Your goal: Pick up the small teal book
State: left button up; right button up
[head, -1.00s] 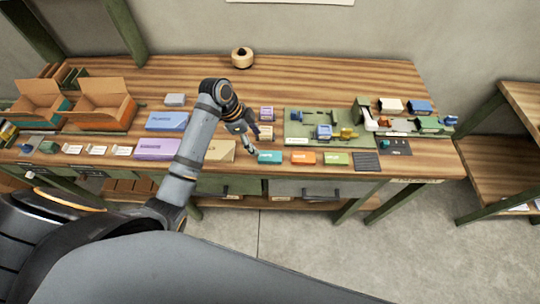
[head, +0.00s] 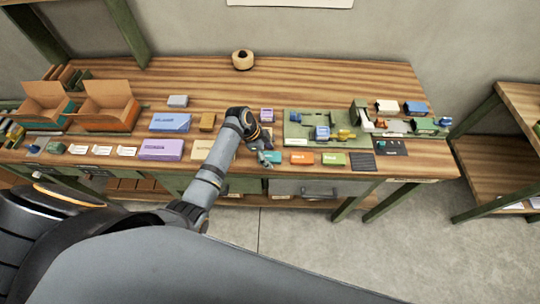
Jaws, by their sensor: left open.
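The small teal book (head: 275,158) lies flat near the front edge of the wooden workbench, left of an orange book (head: 302,158) and a green book (head: 333,159). My left gripper (head: 267,160) is open over the left end of the teal book and hides part of it. I cannot tell whether the fingers touch it. My right gripper does not show.
A green fixture board (head: 295,137) with small blocks stands behind the books, and a dark slatted pad (head: 361,161) lies to their right. Purple (head: 160,149) and blue (head: 170,122) boxes and open cartons (head: 107,112) are on the left. The bench's back strip is mostly clear.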

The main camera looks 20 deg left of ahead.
pick_arm(q)
jog(key=shift+f, duration=0.15)
jog(key=c, duration=1.2)
